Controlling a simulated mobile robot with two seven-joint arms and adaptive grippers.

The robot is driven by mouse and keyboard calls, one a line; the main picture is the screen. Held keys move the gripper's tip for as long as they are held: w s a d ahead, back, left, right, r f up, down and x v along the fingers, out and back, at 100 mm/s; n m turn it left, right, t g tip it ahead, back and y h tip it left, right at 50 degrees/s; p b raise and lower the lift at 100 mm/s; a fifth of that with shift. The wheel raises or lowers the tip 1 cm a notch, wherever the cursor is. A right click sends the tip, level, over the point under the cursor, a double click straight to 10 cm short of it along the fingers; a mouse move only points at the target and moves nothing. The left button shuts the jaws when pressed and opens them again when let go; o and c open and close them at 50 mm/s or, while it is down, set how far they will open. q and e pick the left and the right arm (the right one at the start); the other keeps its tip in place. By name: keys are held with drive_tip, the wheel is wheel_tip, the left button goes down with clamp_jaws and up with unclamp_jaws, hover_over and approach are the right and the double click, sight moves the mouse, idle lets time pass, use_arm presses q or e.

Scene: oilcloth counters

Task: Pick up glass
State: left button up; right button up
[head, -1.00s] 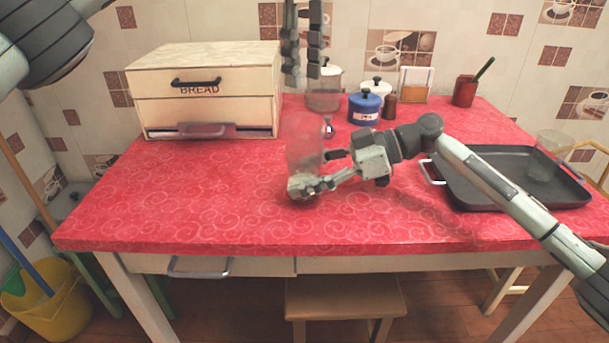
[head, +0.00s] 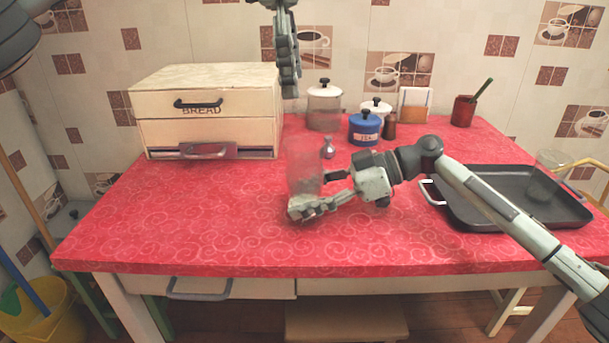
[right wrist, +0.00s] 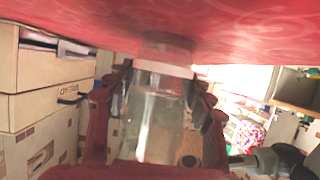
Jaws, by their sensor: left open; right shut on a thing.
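A clear, see-through glass (head: 305,160) stands upright at the middle of the red counter. My right gripper (head: 315,192) is shut around its lower part, coming from the right. In the right wrist view the glass (right wrist: 155,115) shows between the two fingers, seen upside down with the counter above. I cannot tell whether its base touches the counter. My left gripper (head: 288,80) is open and empty, hanging at the top beside the bread box's right edge. A second clear glass (head: 546,172) shows at the dark pan on the right.
The wooden bread box (head: 205,112) stands at the back left. A white-lidded jar (head: 324,108), a blue canister (head: 364,128), a small shaker (head: 328,148) and a red cup (head: 463,111) stand behind. The dark pan (head: 480,212) lies under my right forearm. The front left counter is clear.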

use_arm(q)
hover_over(305, 145)
drive_tip(key=s+a, duration=0.1)
drive_tip(key=s, duration=0.2)
wheel_tip(305, 145, down, 6)
drive_tip(key=f, duration=0.3)
drive_tip(key=d+f, duration=0.1)
drive_tip(key=f, duration=0.1)
drive_tip(key=shift+f, duration=0.3)
drive_tip(key=c, duration=1.8)
wheel_tip(305, 145, up, 10)
drive_tip(key=shift+r, duration=0.1)
drive_tip(key=shift+c, duration=0.2)
use_arm(e)
drive_tip(key=o, duration=1.4)
